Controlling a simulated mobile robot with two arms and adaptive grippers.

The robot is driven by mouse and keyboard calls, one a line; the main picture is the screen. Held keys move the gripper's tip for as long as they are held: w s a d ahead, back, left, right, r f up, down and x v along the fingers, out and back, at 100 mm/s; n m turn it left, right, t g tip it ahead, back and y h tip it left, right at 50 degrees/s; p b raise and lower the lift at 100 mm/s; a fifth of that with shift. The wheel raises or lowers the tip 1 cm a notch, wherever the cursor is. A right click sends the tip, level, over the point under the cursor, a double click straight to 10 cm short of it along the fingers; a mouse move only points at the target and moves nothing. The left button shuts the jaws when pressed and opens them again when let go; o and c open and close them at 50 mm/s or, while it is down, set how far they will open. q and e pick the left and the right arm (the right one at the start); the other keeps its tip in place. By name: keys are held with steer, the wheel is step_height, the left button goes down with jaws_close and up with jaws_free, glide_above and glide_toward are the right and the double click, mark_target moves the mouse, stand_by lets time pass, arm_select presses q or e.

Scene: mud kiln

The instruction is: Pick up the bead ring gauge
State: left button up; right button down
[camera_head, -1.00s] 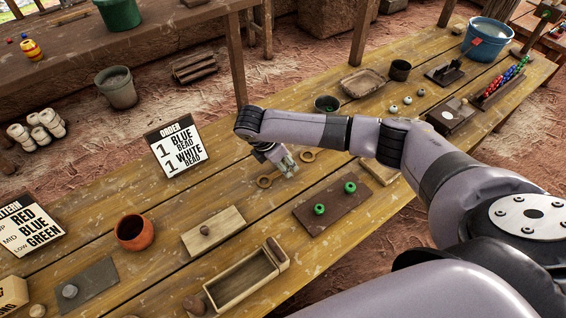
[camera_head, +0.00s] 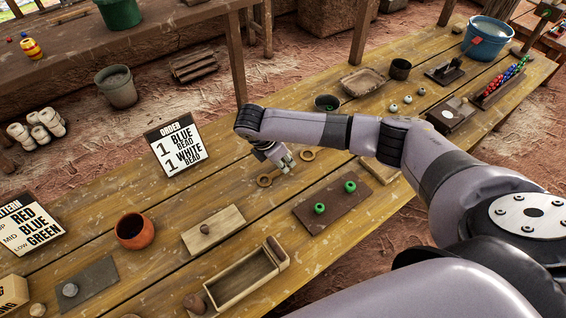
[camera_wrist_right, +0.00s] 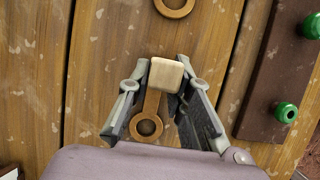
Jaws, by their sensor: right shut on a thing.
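The bead ring gauge (camera_head: 265,180) is a wooden piece with a ring and a pale block-like grip (camera_wrist_right: 167,75), low over the plank table. A second wooden ring (camera_head: 308,154) shows beyond my fingers; the wrist view cuts it at its top edge, and whether it joins the first behind the grip is hidden. My right gripper (camera_head: 285,161) reaches down between the two rings. In the wrist view its fingers (camera_wrist_right: 166,88) are shut on the grip from both sides. I cannot tell a gap between the gauge and the table. My left gripper is not in view.
A dark board (camera_head: 333,208) with two green beads lies close by. An open wooden box (camera_head: 243,275), a wooden block (camera_head: 213,230) and an orange pot (camera_head: 134,232) stand nearer. An order sign (camera_head: 176,148) stands left. White beads and a dark cup (camera_head: 327,103) lie beyond.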

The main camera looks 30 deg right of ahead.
steer(key=shift+r, duration=0.1)
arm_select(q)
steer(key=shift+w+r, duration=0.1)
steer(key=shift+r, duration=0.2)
arm_select(e)
step_height(320, 180, up, 20)
arm_select(q)
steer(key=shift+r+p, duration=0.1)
steer(key=shift+p, duration=0.25)
arm_select(e)
steer(key=shift+f, duration=0.2)
